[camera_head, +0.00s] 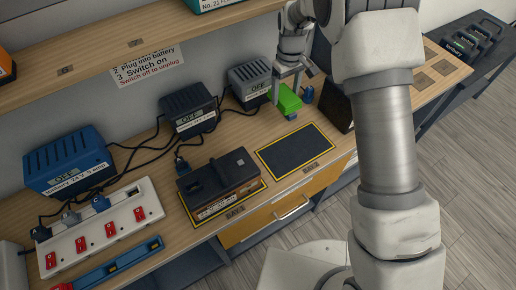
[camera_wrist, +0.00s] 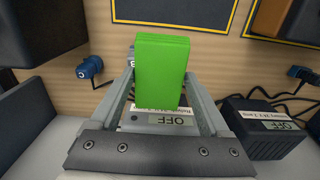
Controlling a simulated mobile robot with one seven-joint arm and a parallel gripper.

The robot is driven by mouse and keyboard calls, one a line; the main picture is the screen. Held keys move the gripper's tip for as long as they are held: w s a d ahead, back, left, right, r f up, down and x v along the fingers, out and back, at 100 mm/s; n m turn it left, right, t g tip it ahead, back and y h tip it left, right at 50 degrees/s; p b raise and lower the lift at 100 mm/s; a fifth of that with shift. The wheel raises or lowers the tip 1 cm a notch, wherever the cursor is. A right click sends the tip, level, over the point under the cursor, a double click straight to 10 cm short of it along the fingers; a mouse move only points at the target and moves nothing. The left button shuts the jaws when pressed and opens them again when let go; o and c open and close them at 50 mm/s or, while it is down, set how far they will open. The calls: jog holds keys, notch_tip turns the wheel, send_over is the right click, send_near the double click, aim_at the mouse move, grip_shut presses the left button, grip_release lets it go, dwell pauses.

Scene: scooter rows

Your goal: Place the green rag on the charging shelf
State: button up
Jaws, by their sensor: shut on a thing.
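The green rag (camera_head: 289,99) is a bright green folded block. It also fills the middle of the wrist view (camera_wrist: 160,68). My gripper (camera_head: 287,84) is shut on it, with one finger on each side (camera_wrist: 157,92). The gripper points down over the back right part of the wooden charging shelf (camera_head: 240,125), beside the rightmost charger (camera_head: 250,82). The rag appears low, close to the wood; I cannot tell whether it touches. A blue connector shows just below the rag in the head view.
A black battery (camera_head: 218,185) sits on a yellow-edged mat. A second yellow-edged mat (camera_head: 295,150) is empty. More chargers (camera_head: 188,108), cables and a white power strip (camera_head: 100,228) lie to the left. A dark upright object (camera_head: 337,104) stands right of the gripper. An upper shelf (camera_head: 120,38) runs above.

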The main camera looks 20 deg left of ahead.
jog(key=shift+w, duration=0.5)
jog(key=s+d+f, duration=0.1)
jog(key=s+f, duration=0.1)
jog(key=s, duration=0.1)
jog(key=s+d+f, duration=0.1)
jog(key=s+f, duration=0.1)
jog(key=s, duration=0.2)
jog(key=s+d+f, duration=0.1)
jog(key=s+f, duration=0.2)
jog(key=s, duration=0.1)
jog(key=shift+d+p, duration=0.1)
jog(key=shift+p, duration=0.25)
jog(key=shift+f, duration=2)
jog(key=shift+f, duration=0.2)
jog(key=o, duration=1.2)
jog(key=shift+r, duration=0.1)
jog(key=shift+r, duration=0.1)
